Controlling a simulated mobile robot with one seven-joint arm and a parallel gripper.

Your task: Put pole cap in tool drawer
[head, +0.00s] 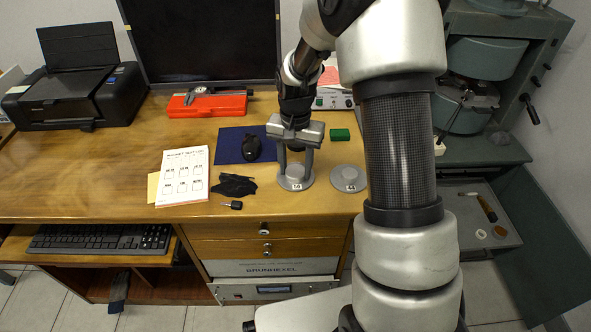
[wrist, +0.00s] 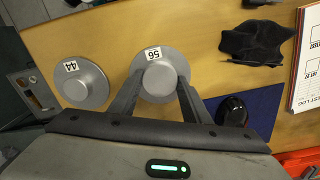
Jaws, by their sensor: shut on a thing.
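A grey round pole cap (head: 296,184) with a raised hub and a label reading 56 is on the wooden desk near its front edge. It also shows in the wrist view (wrist: 159,56). My gripper (head: 295,168) points down over this cap, its two fingers shut on the hub; the fingers also show in the wrist view (wrist: 158,80). A second similar cap (head: 348,179), labelled 44, lies just right of it, apart from the gripper; in the wrist view it is on the left (wrist: 82,83). The open tool drawer (head: 467,238) is at the right, below desk level, holding a screwdriver-like tool and small round pieces.
A black cloth (head: 234,186), small black key-like item (head: 232,205) and test-log sheet (head: 183,176) lie left of the caps. A mouse (head: 251,148) sits on a blue mat. The green-grey magnet machine (head: 483,85) stands above the drawer.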

